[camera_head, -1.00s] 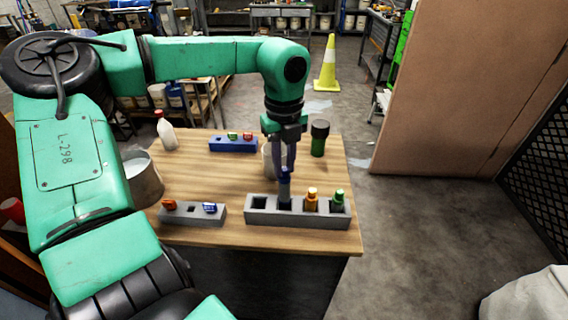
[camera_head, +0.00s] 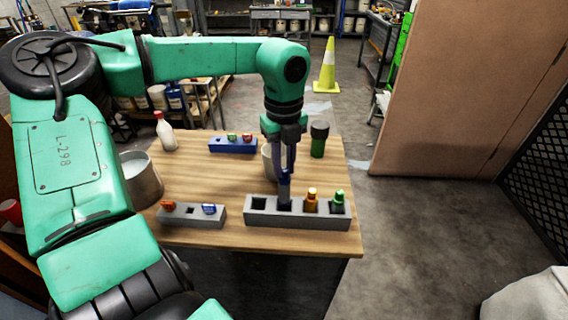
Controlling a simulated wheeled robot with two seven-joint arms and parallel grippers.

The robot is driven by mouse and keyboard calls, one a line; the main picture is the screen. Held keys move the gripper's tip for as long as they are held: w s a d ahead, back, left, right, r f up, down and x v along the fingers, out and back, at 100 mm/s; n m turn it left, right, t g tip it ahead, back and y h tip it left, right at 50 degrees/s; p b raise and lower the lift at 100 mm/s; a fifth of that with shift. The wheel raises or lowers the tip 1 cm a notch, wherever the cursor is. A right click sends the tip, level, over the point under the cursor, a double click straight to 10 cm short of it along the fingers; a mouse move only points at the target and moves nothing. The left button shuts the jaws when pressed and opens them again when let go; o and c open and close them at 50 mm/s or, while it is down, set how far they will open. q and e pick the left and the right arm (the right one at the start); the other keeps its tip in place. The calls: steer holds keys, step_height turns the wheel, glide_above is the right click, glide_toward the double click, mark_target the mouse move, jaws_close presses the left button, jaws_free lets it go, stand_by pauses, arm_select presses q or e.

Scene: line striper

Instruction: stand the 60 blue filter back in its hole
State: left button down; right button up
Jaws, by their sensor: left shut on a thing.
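The blue filter (camera_head: 284,188) is a dark blue-grey upright cylinder. My left gripper (camera_head: 285,174) is shut on its top and points straight down. The filter stands over the second hole from the left of the grey block (camera_head: 298,222). Its lower end appears to be at or in that hole; the exact depth cannot be told. An orange filter (camera_head: 311,201) and a green filter (camera_head: 337,202) stand in the two holes to the right. The leftmost hole is dark and empty. My right gripper is not in view.
A smaller grey block (camera_head: 191,217) with red and blue pieces lies to the left. A blue block (camera_head: 233,145), a white bottle (camera_head: 165,131), a dark green jar (camera_head: 319,139) and a metal pot (camera_head: 141,180) stand around the wooden table.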

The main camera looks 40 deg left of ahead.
mark_target(284, 183)
arm_select(q)
steer(key=shift+f+b, duration=0.85)
steer(key=shift+f, duration=0.1)
stand_by(0.7)
steer(key=shift+f+b, duration=2.1)
steer(key=shift+b, duration=0.1)
stand_by(0.4)
steer(key=shift+c, duration=1.8)
jaws_free()
steer(key=shift+r, duration=0.15)
steer(key=shift+r+p, duration=2.45)
steer(key=shift+r, duration=1)
